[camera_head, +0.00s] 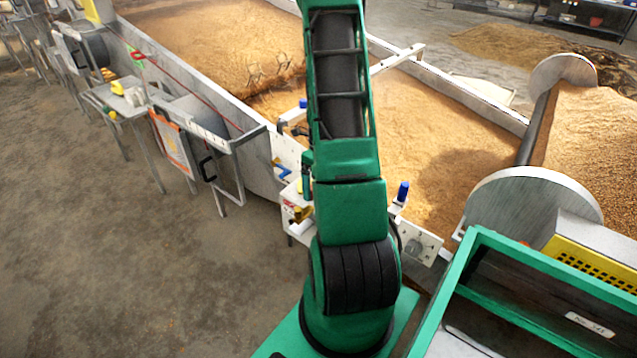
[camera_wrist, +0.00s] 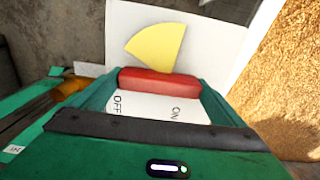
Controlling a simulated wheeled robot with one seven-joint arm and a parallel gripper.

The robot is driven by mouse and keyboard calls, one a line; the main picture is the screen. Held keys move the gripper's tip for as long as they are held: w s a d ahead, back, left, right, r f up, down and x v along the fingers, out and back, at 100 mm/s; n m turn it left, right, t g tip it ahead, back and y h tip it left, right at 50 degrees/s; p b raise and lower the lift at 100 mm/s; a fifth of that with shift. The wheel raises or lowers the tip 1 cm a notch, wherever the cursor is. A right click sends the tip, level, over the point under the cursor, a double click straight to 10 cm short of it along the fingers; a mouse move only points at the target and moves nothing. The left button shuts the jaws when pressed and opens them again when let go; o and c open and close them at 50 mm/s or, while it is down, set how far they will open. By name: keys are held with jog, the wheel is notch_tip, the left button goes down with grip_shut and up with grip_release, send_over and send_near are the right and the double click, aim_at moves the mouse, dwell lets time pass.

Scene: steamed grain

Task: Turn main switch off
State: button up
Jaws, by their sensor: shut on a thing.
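The red handle of the main switch (camera_wrist: 160,84) lies across between the two green fingers of my gripper (camera_wrist: 158,92) in the wrist view. My gripper is shut on this handle. Below the handle in the picture, the white switch plate (camera_wrist: 150,106) shows OFF at the left and ON at the right. A yellow wedge (camera_wrist: 157,46) shows on the white panel beyond the handle. In the head view my arm hides the gripper and most of the switch area; only part of a white box (camera_head: 300,226) shows beside the arm.
Long metal troughs of grain (camera_head: 440,140) fill the area behind my arm. A panel with a dial (camera_head: 418,246) and a blue-topped post (camera_head: 402,191) stand right of the arm. A small table (camera_head: 115,100) and metal frames line the left side. The floor (camera_head: 130,250) at lower left is clear.

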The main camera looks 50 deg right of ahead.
jog(key=shift+w+r, duration=0.15)
jog(key=shift+w, duration=0.35)
jog(key=o, duration=1.2)
jog(key=shift+s, duration=0.15)
jog(key=shift+m, duration=0.3)
notch_tip(320, 180, up, 11)
